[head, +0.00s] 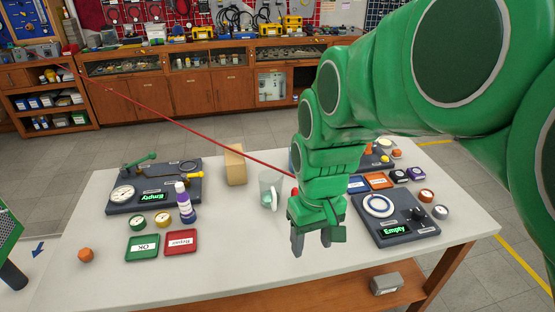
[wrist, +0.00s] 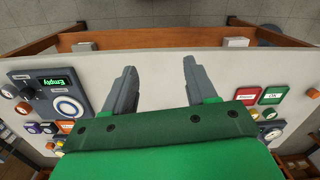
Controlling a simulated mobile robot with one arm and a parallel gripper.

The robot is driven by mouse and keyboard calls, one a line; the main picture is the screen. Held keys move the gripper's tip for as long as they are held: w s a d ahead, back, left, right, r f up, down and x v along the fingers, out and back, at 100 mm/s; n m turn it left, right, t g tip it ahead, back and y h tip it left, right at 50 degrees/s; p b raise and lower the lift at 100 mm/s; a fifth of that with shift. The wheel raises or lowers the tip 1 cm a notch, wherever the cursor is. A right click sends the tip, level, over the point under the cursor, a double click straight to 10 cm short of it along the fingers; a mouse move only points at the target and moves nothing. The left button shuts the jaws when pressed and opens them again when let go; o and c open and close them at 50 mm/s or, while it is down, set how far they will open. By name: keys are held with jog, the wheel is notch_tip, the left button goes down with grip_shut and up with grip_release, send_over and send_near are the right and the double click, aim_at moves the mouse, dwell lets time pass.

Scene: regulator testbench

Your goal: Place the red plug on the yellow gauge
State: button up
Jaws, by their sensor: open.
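The yellow gauge (head: 164,220) is a small round dial with a yellow rim. It lies face up on the left half of the table, in front of the left test panel and next to a green-rimmed gauge (head: 137,223). I cannot make out a red plug for sure; a small red piece (head: 294,192) shows just left of my wrist, mostly hidden by it. My gripper (head: 312,243) is above the middle of the table, pointing down, open and empty. In the wrist view its two fingers (wrist: 158,75) are apart with bare tabletop between them.
The white table (head: 230,265) is clear at front middle. A purple-capped bottle (head: 185,203), a clear mug (head: 268,190) and a wooden block (head: 235,166) stand upright. Green (head: 142,246) and red (head: 181,242) trays lie left; a dial panel (head: 395,218) is right. A red line crosses the view.

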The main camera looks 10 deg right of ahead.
jog(key=w+d+f+n+t, duration=0.1)
jog(key=w+f, duration=0.1)
jog(key=w, duration=0.6)
jog(key=w+d+f+n+t, duration=0.1)
jog(key=w+f, duration=0.1)
jog(key=w, duration=0.6)
jog(key=t, duration=0.1)
send_over(295, 190)
jog(key=s+d, duration=0.1)
jog(key=s, duration=0.1)
jog(key=s+x, duration=0.1)
jog(key=x, duration=0.5)
jog(key=shift+n+y, duration=0.3)
jog(key=shift+y, duration=0.1)
jog(key=shift+x, duration=4.3)
jog(key=shift+d+t, duration=0.1)
jog(key=shift+t, duration=0.2)
jog(key=shift+c, duration=0.2)
grip_shut()
jog(key=shift+w+r, duration=0.1)
